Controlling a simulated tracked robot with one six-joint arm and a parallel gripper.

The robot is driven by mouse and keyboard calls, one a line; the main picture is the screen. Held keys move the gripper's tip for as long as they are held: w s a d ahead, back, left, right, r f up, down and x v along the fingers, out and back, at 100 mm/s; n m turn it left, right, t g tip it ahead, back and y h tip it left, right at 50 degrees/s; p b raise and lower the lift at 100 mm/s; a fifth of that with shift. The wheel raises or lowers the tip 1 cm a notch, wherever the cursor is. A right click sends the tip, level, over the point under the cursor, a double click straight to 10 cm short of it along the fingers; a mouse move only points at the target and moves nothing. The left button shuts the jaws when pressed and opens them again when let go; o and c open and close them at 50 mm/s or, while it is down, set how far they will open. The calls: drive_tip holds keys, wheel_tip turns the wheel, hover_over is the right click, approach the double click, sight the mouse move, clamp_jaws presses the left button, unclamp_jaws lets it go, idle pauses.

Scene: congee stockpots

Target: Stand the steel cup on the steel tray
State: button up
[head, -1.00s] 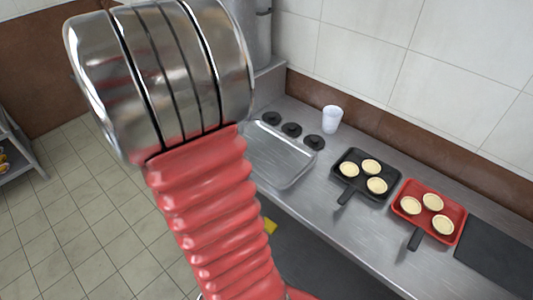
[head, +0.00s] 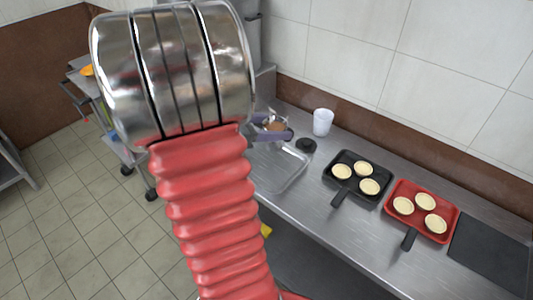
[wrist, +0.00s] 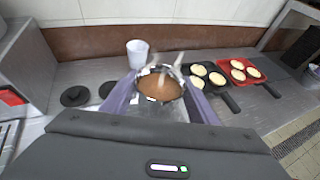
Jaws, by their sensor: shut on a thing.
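The steel cup (wrist: 158,104), with brown contents inside, is between the two purple fingers of my gripper (wrist: 160,90) in the wrist view. The gripper is shut on it. In the head view the cup (head: 275,122) and my gripper (head: 274,131) show just right of my arm, near the back of the counter. The steel tray (head: 284,176) lies flat on the counter, in front of and below the gripper in that view. My arm hides its left part. The gap between cup and tray is hard to judge.
A white cup (head: 322,122) stands close behind the gripper, right of it. A black disc (head: 306,145) lies beside the tray. A black pan (head: 352,188) and a red pan (head: 398,218) hold pale round pieces. Bare counter (head: 320,215) lies in front.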

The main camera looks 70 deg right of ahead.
drive_tip(key=shift+f, duration=2.5)
drive_tip(key=shift+f, duration=0.15)
drive_tip(key=shift+f, duration=1.75)
drive_tip(key=o, duration=1.2)
drive_tip(key=shift+f, duration=0.1)
